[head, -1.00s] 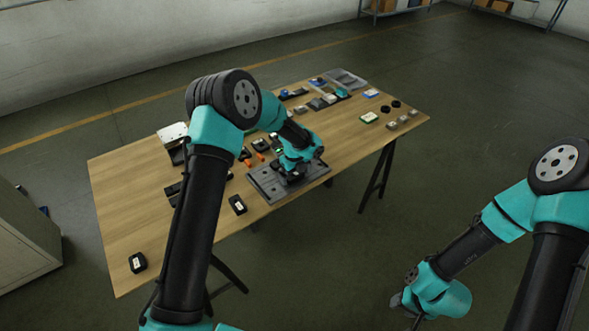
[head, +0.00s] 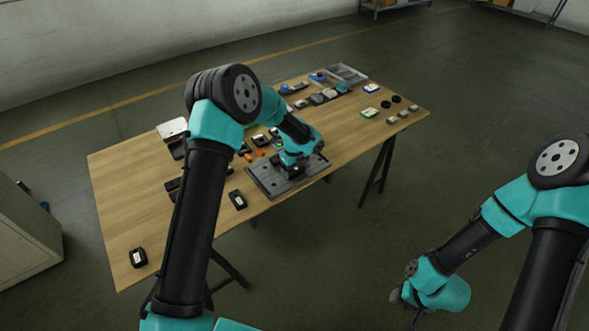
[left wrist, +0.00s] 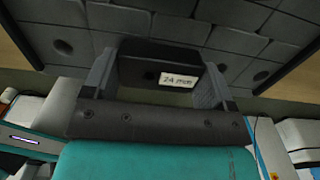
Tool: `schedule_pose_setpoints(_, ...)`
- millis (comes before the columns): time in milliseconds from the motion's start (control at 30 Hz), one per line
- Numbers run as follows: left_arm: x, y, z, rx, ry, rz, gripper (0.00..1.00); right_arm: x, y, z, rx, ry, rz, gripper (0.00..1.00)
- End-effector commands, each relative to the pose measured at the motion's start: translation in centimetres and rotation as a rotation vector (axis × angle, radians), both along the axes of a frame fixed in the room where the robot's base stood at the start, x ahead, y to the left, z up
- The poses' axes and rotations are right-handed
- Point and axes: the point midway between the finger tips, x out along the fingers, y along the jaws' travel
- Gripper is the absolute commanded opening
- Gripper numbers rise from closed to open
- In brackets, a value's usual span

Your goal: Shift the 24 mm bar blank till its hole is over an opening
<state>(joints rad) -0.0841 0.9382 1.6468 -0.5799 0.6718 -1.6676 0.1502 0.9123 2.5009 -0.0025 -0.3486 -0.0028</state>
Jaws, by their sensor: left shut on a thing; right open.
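The bar blank (left wrist: 160,62) is a black block with a white "24 mm" label, seen in the left wrist view. My left gripper (left wrist: 160,84) is shut on it, one finger on each side. The blank is at the grey plate, which has dark round openings (left wrist: 63,47); I cannot tell whether it touches the plate. The blank's hole cannot be made out. In the head view my left gripper (head: 291,171) is over the grey plate (head: 263,182) and hides the blank. My right gripper (head: 398,296) is open and empty, low beside the table.
The wooden table (head: 120,200) holds black blocks (head: 238,200) left of the plate and small orange pieces (head: 260,153) behind it. A grey tray (head: 346,73) stands at the far end. The table's near-left part is mostly clear, apart from a black block (head: 138,257).

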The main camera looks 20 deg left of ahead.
Motion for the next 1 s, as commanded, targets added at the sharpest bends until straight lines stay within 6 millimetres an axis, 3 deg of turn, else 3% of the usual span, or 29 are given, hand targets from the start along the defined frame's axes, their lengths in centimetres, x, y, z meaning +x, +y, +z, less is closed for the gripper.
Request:
schedule_pose_setpoints(667,0.99,0.04,0.05,0.000,-0.001,0.015,0.36,0.00,0.00,0.00,0.000,0.000,0.000,0.43)
schedule_pose_setpoints(700,0.98,0.05,0.05,0.000,-0.001,0.015,0.82,0.00,0.00,0.00,0.000,0.000,0.000,0.43)
schedule_pose_setpoints(900,0.96,0.04,0.03,0.000,-0.001,0.015,1.00,0.00,0.00,0.00,0.000,0.000,0.000,0.43)
schedule_pose_setpoints(1000,0.96,0.04,0.02,-0.001,-0.001,0.015,1.00,0.00,0.00,0.00,0.000,0.000,0.000,0.43)
